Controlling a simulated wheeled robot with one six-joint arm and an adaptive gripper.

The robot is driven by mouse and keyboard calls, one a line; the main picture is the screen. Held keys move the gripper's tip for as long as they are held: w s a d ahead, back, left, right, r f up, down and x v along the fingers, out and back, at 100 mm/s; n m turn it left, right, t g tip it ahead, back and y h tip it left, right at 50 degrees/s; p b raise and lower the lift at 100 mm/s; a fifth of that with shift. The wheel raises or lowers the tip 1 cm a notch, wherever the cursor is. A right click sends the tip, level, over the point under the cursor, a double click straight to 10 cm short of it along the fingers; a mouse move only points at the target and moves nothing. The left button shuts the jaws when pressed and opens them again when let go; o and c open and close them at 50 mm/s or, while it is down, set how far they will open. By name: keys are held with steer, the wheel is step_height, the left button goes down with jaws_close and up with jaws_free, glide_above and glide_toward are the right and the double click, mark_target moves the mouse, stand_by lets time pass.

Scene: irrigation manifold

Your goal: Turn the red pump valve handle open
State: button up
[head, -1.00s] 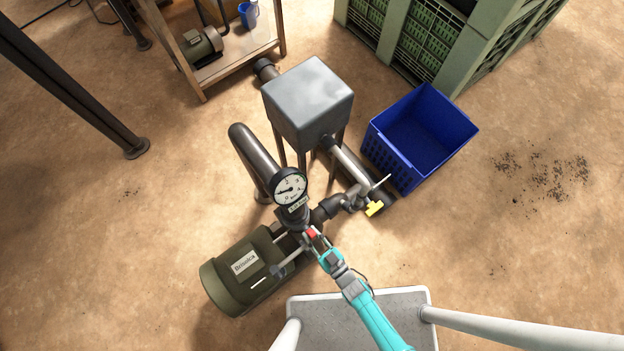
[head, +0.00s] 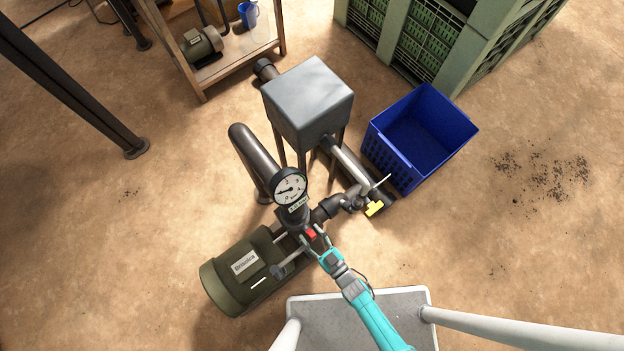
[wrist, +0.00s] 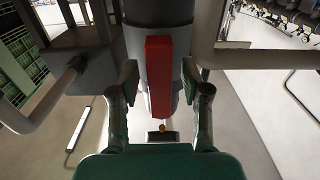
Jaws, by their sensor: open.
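The red pump valve handle (wrist: 160,78) is a flat red bar that stands up and down in the middle of the wrist view, in front of a dark grey pipe body (wrist: 160,12). In the head view the red handle (head: 311,233) shows as a small patch below the pressure gauge (head: 290,187). My gripper (wrist: 161,88) is open, with one finger on each side of the red handle. A gap shows between the handle and each finger in the wrist view. In the head view my gripper (head: 313,236) partly hides the handle.
A green pump motor (head: 240,270) lies left of my gripper. A yellow handle (head: 374,208) sits on the pipe to the right. A grey box (head: 310,100) on legs and a blue crate (head: 420,130) stand behind. Open floor lies to the right.

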mark_target(315, 238)
steer(key=shift+s, duration=0.1)
steer(key=v, duration=0.5)
steer(key=shift+s+d, duration=0.15)
steer(key=shift+d, duration=0.15)
steer(key=shift+v, duration=0.85)
steer(key=shift+s, duration=0.1)
steer(key=s+d+r+m+h, duration=0.2)
steer(key=s+d+r+h, duration=0.1)
steer(key=r, duration=1)
steer(key=s+d+r+m+h, duration=0.2)
steer(key=s+d+r+h, duration=0.1)
steer(key=r, duration=0.9)
steer(key=s+d+r+m+h, duration=0.3)
steer(key=s+d+r+h, duration=0.1)
steer(key=r, duration=0.9)
steer(key=s+d, duration=0.1)
steer(key=d, duration=0.1)
steer(key=shift+d+r, duration=0.3)
steer(key=shift+d, duration=0.1)
steer(key=shift+c, duration=0.5)
steer(key=shift+d, duration=0.15)
